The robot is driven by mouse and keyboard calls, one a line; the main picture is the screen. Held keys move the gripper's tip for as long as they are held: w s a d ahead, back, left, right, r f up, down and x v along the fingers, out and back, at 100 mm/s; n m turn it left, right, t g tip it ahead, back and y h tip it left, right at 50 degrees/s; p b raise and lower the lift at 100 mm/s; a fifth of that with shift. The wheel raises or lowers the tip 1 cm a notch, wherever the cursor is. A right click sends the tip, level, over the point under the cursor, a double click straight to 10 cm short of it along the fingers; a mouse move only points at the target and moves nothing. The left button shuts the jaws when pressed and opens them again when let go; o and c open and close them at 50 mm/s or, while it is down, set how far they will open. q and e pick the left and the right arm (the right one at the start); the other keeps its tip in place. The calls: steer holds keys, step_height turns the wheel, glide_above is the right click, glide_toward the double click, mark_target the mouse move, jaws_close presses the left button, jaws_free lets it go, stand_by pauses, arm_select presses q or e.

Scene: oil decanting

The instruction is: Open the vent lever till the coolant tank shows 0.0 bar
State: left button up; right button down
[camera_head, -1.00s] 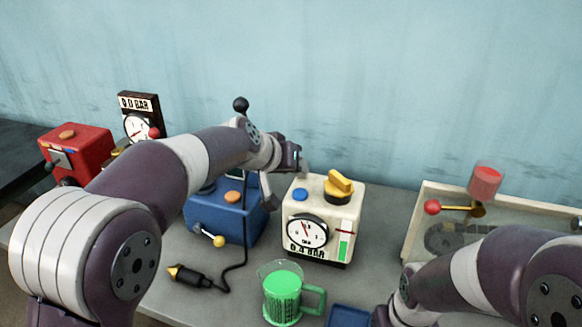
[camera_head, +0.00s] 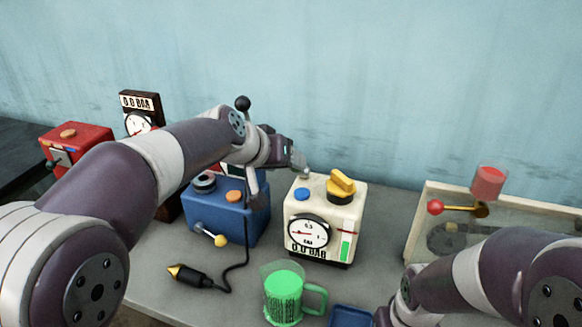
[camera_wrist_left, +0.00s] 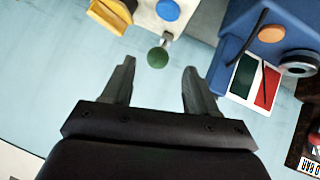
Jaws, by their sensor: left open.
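The cream tank (camera_head: 345,215), which I take as the coolant tank, stands mid-table with a round gauge (camera_head: 309,231). Its display (camera_head: 306,253) appears to read 0.0 bar, though the digits are small, and the needle points left. In the left wrist view, a vent lever with a green ball (camera_wrist_left: 157,57) sticks out from the tank by its blue cap (camera_wrist_left: 168,10). My left gripper (camera_head: 299,163) is at the tank's back left corner. Its fingers (camera_wrist_left: 158,72) are open, with the ball between or just beyond the tips and gaps on both sides.
A blue box (camera_head: 228,217) with a yellow-knobbed lever stands left of the tank. A red box (camera_head: 80,147) is far left. A tray (camera_head: 413,225) with a red-knobbed lever is at right.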

steer(key=shift+f, duration=0.2)
arm_select(q)
steer(key=v, duration=0.8)
arm_select(e)
steer(key=shift+r, duration=0.1)
arm_select(q)
steer(key=s+a+f+n+g+y+p, duration=0.1)
steer(key=s+a+f+g+y+p, duration=0.1)
steer(key=s+a+f, duration=0.35)
steer(key=s+a+f+n+g+y+p, duration=0.1)
steer(key=s+a+f+g+y+p, duration=0.1)
steer(key=f, duration=0.7)
steer(key=s+a+f+g+p, duration=0.1)
steer(key=s+a+f+p, duration=0.1)
steer(key=s, duration=0.4)
steer(key=s+a+f+g+y+p, duration=0.1)
steer(key=s+a+f+g+p, duration=0.1)
steer(key=s, duration=0.3)
steer(key=shift+s+a+f+p, duration=0.15)
steer(key=shift+s+a+p, duration=0.3)
steer(key=shift+a, duration=0.3)
arm_select(e)
step_height(320, 180, up, 9)
steer(key=shift+s, duration=0.1)
arm_select(q)
steer(key=shift+w, duration=0.1)
